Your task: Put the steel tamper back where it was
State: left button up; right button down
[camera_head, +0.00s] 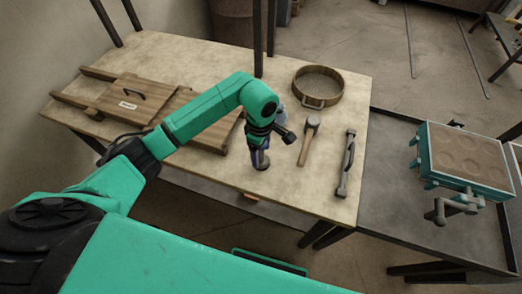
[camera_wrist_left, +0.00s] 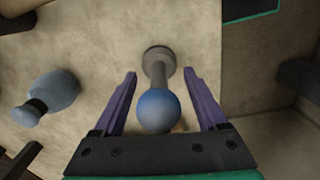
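The steel tamper (camera_wrist_left: 158,66) stands on the table with a grey round foot, a thin shaft and a blue ball on top. In the left wrist view it is between the purple fingers of my left gripper (camera_wrist_left: 160,76), with a gap on both sides. The gripper is open and points down around it. In the head view my left gripper (camera_head: 260,152) is over the table's front part, and only the tamper's foot (camera_head: 262,166) shows clearly below it. My right gripper is in neither view.
A grey-blue bulb-shaped tool (camera_wrist_left: 52,96) lies beside the gripper. Wooden boards (camera_head: 130,98) lie left. A teal sand mould (camera_head: 465,178) stands far right.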

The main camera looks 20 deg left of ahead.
pick_arm(q)
jog(key=shift+r, duration=0.1)
jog(key=shift+r, duration=0.15)
notch_tip(320, 180, up, 11)
jog(key=b, duration=0.3)
jog(key=shift+r, duration=0.15)
jog(key=shift+a+r, duration=0.1)
jog(key=shift+r, duration=0.15)
jog(key=shift+f, duration=0.1)
